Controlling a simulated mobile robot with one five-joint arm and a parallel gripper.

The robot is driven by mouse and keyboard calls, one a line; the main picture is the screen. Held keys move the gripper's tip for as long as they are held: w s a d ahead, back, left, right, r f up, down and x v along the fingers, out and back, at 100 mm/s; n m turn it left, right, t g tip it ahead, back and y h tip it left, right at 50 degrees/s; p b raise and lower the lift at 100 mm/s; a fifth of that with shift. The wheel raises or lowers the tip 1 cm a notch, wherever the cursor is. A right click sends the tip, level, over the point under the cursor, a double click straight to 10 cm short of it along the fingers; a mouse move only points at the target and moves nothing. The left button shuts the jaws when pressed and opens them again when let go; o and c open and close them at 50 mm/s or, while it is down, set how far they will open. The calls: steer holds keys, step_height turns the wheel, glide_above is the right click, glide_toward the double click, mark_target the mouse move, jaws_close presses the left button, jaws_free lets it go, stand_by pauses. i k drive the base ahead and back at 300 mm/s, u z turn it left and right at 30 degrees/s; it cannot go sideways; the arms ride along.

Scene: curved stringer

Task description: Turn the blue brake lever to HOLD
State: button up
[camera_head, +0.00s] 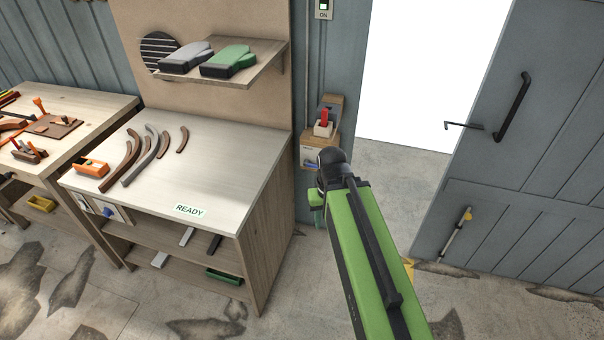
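A small blue piece (107,211) sits on a pale plate at the left front of the pale-topped bench. It may be the blue brake lever, but it is too small to be sure, and I can read no HOLD mark. My gripper (317,203) hangs below the dark joint at the end of my green arm, right of the bench and well apart from the blue piece. My arm hides part of it, and its fingers cannot be made out.
The bench (225,165) carries curved wooden strips (146,158), an orange tool (91,168) and a READY label. A wall shelf (262,68) holds grey and green tools. A red-handled device (324,121) is on the wall. An open doorway and grey door (530,150) stand right. Floor in front is mostly clear.

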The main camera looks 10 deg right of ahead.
mark_target(307, 164)
steer(key=z, duration=0.15)
steer(key=i, duration=0.95)
steer(key=z, duration=0.35)
steer(key=k, duration=0.1)
steer(key=u, duration=2.75)
steer(key=k, duration=0.85)
steer(key=u, duration=0.25)
